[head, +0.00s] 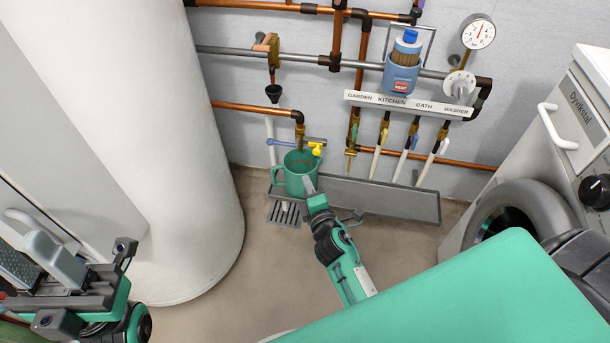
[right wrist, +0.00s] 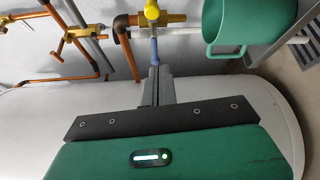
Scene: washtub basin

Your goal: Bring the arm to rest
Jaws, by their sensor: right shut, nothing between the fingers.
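My right gripper (head: 309,184) is in the middle of the head view, in front of the green jug (head: 296,182) and below the tap with a blue lever (head: 281,142) and yellow handle (head: 317,149). In the right wrist view its fingers (right wrist: 157,83) are shut together with nothing between them. The blue lever (right wrist: 155,48) appears just beyond the fingertips; I cannot tell whether they touch. The jug (right wrist: 245,30) is at the upper right there. My left gripper (head: 38,262) is at the lower left of the head view, fingers apart and empty.
A white cylindrical tank (head: 185,160) stands at left. A grey trough (head: 385,199) and a floor grate (head: 284,213) lie by the wall. Copper pipes, valves and a gauge (head: 478,32) line the wall. A washing machine (head: 575,120) stands at right. Some floor (head: 215,310) is clear.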

